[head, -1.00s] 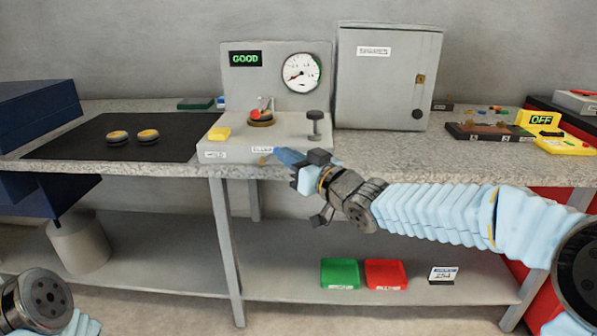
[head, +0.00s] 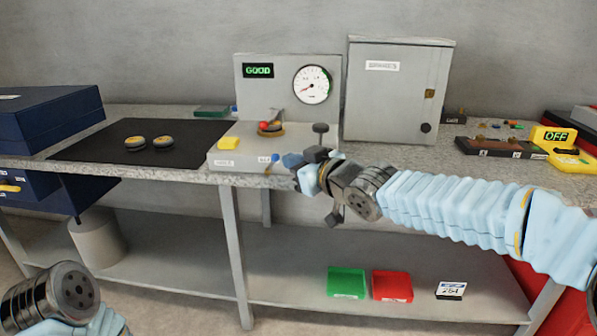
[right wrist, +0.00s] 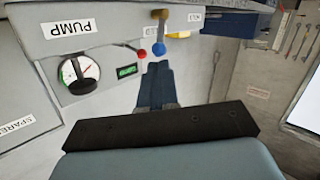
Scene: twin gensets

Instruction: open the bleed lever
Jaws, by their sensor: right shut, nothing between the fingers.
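The bleed lever ends in a blue ball (head: 276,158) at the front face of the grey test rig (head: 240,163). In the right wrist view the blue ball (right wrist: 158,48) hangs below a brass-coloured fitting (right wrist: 160,14). My right gripper (head: 287,160) is just right of the ball in the head view, its blue fingers shut and empty. In the right wrist view the fingertips (right wrist: 158,65) point at the ball; I cannot tell whether they touch it. My left gripper is out of view; only part of my left arm shows.
A dark mat (head: 90,146) lies left on the bench.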

